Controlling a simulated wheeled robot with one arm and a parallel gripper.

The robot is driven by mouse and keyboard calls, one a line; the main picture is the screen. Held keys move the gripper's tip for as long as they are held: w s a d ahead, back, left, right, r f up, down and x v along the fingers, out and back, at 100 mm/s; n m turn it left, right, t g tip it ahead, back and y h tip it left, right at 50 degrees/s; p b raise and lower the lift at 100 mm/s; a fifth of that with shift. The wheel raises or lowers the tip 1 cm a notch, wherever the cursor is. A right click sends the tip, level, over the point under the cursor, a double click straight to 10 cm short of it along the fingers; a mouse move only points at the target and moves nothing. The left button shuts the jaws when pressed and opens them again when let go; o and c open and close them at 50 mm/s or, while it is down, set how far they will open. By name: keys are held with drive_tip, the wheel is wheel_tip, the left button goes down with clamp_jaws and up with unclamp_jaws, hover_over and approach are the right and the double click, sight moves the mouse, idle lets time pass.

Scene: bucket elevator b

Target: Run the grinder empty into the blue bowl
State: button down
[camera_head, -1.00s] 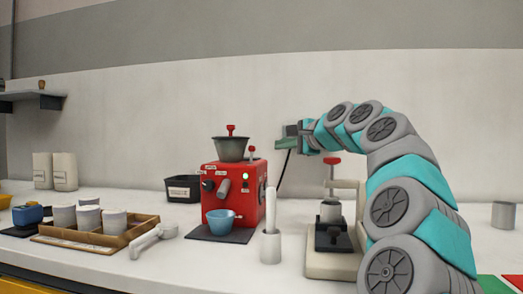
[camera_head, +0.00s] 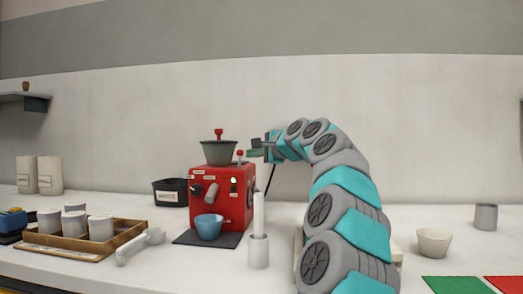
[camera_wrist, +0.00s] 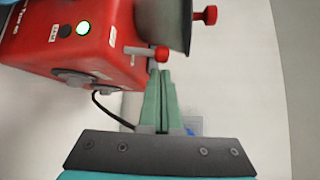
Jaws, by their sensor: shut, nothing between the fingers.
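The red grinder (camera_head: 222,196) stands on a dark mat on the counter, with a grey hopper (camera_head: 219,153) on top that has a red knob. The blue bowl (camera_head: 209,227) stands on the mat in front of the grinder, below its spout. The wrist view shows the grinder (camera_wrist: 75,35) side-on, with a lit green-white button (camera_wrist: 82,28) and a small lever with a red tip (camera_wrist: 161,54). My gripper (camera_head: 252,149) is shut and empty at the grinder's upper right. In the wrist view its fingertips (camera_wrist: 161,73) are close to the red-tipped lever; I cannot tell whether they touch.
A white holder (camera_head: 259,250) with an upright stick stands right of the bowl. A black bin (camera_head: 171,193) is behind. A white bowl (camera_head: 434,243) is at the right.

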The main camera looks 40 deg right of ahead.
drive_tip(key=shift+w+d+f, duration=0.1)
drive_tip(key=shift+w, duration=0.75)
drive_tip(key=shift+f, duration=0.1)
drive_tip(key=shift+b, duration=0.55)
